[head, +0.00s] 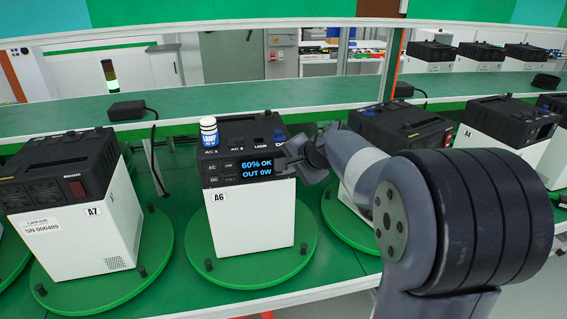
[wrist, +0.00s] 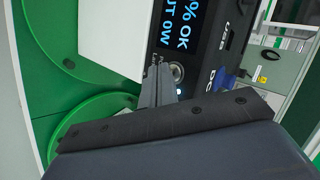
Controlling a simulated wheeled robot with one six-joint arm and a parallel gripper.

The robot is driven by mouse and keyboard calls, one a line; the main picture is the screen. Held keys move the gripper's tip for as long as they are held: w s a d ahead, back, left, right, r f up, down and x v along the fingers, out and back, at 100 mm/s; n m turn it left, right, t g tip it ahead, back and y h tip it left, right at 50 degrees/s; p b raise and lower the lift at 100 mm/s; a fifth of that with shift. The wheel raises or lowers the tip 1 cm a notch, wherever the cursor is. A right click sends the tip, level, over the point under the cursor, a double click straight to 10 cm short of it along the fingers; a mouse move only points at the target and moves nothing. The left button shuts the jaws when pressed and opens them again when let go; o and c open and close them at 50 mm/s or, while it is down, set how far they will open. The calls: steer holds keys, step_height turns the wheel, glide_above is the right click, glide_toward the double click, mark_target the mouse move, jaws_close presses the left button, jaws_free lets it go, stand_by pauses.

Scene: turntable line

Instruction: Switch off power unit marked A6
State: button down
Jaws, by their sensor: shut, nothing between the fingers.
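The power unit marked A6 (head: 262,215) stands upright on a round green turntable (head: 240,268), white below with a black top. Its lit display (head: 257,167) reads "60% OK, OUT 0W"; the display also shows, turned on its side, in the wrist view (wrist: 184,27). My gripper (head: 287,165) is shut and empty at the right end of A6's front panel. In the wrist view the closed fingertips (wrist: 158,75) are right by a round silver button (wrist: 177,72) beside the display. I cannot tell whether they touch it. A small light glows next to the fingers.
Unit A7 (head: 95,235) stands on its own turntable to the left, and another unit (head: 405,125) stands right, partly behind my arm. A blue-and-white cylinder (head: 209,132) stands on A6's top left. A black adapter (head: 126,110) with a cable lies on the ledge behind.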

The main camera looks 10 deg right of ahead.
steer(key=shift+w, duration=0.45)
stand_by(0.6)
steer(key=shift+s, duration=0.8)
steer(key=shift+s+b, duration=0.1)
steer(key=shift+b, duration=0.2)
steer(key=s+b, duration=0.1)
steer(key=s, duration=0.3)
steer(key=shift+s, duration=0.4)
